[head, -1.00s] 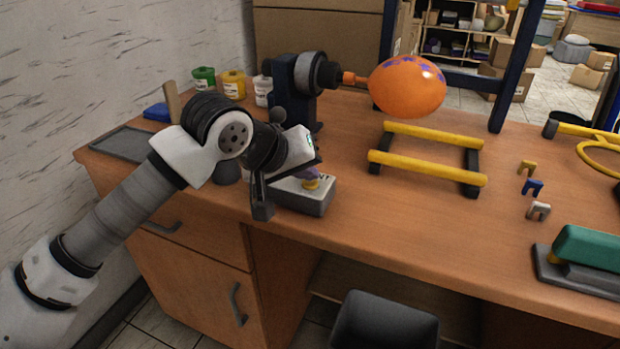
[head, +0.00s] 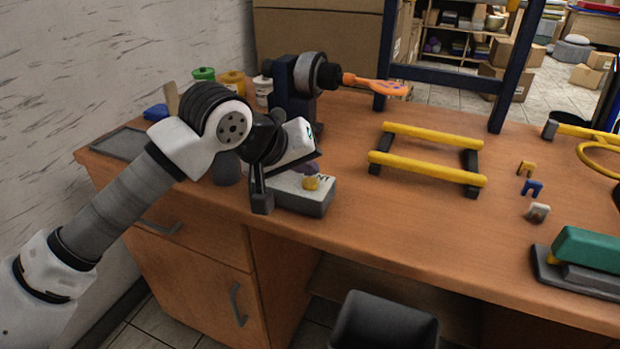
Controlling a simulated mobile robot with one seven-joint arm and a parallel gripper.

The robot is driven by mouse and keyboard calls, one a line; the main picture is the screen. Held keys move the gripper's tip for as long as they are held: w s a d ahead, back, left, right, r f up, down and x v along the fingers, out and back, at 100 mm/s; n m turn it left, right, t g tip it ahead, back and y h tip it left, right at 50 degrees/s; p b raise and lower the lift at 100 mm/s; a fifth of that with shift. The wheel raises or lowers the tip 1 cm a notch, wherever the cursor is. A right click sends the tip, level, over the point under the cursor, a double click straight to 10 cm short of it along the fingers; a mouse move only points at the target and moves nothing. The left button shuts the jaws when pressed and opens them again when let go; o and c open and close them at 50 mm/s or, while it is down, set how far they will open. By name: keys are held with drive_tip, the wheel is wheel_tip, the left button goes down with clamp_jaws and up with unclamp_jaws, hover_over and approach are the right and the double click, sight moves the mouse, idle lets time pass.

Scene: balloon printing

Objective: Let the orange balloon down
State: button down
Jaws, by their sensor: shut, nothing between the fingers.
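The orange balloon (head: 382,87) is limp and flat, with a few purple marks near its tip. It still hangs on the orange nozzle of the black inflator (head: 295,92) and sticks out to the right. My gripper (head: 262,200) is shut and empty, low at the front edge of the bench. It is beside the left end of a grey control box (head: 310,203) with a yellow knob (head: 312,183) on top and a purple part behind it. Whether my fingers touch the box cannot be told.
A yellow-railed rack (head: 425,166) stands right of the box. Small clips (head: 532,187) and a green-topped stamp pad (head: 590,250) lie further right. Paint pots (head: 232,84) and a grey tray (head: 118,144) are at the back left. A dark bin (head: 385,325) stands below the front edge.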

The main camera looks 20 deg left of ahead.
sight(306, 184)
drive_tip(key=shift+r, duration=0.25)
drive_tip(key=shift+r+p, duration=1.05)
drive_tip(key=shift+r, duration=1.4)
